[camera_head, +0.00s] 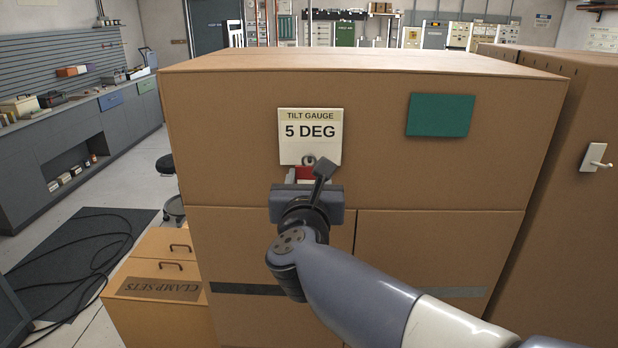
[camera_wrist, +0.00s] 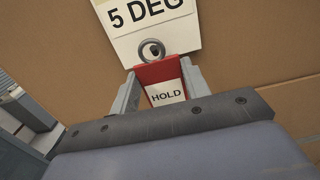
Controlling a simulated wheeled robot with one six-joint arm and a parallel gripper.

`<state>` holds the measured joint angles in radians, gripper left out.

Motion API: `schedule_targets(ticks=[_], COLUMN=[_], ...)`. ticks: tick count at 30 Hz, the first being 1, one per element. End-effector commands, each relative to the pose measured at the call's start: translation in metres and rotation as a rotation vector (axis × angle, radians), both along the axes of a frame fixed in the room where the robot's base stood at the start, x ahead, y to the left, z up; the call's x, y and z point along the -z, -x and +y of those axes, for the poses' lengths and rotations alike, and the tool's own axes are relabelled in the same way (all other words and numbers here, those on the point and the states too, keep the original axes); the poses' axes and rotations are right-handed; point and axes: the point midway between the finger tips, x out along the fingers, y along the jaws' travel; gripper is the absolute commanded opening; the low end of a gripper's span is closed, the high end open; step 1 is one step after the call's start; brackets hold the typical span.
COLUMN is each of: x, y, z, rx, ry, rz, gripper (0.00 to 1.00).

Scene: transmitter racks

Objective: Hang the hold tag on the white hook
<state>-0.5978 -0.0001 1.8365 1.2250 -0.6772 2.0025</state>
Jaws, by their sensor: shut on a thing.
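The hold tag (camera_wrist: 165,92) is red with a white "HOLD" label and a grey ring at its top. It is between the fingers of my gripper (camera_wrist: 160,92), which is shut on it, in front of the cardboard box. In the head view my gripper (camera_head: 307,178) hides most of the tag (camera_head: 305,172); its ring overlaps the lower edge of the "TILT GAUGE 5 DEG" sign. I cannot tell whether the tag touches the box. The white hook (camera_head: 598,164) is on a plate on the right-hand box's side, far right of my gripper.
The large cardboard box (camera_head: 440,180) fills the middle, with the tilt gauge sign (camera_head: 310,130) and a green panel (camera_head: 440,115) on its face. Another brown box (camera_head: 565,230) stands at right. Dark cables lie on a mat (camera_head: 75,250).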

Motion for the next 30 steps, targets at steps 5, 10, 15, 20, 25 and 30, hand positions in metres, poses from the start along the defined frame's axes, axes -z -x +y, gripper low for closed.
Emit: schedule_targets(ticks=[5, 10, 15, 20, 25, 30], x=[0.000, 0.000, 0.000, -0.001, -0.001, 0.000], y=[0.008, 0.014, 0.021, 0.028, 0.035, 0.041], z=[0.000, 0.000, 0.001, 0.001, 0.001, 0.001], rx=[-0.001, 0.000, -0.001, 0.000, -0.002, 0.000], ry=[-0.002, -0.002, -0.001, -0.002, -0.002, -0.001], rz=[-0.001, -0.001, 0.000, -0.001, -0.001, 0.000], gripper=[0.23, 0.23, 0.23, 0.23, 0.23, 0.23])
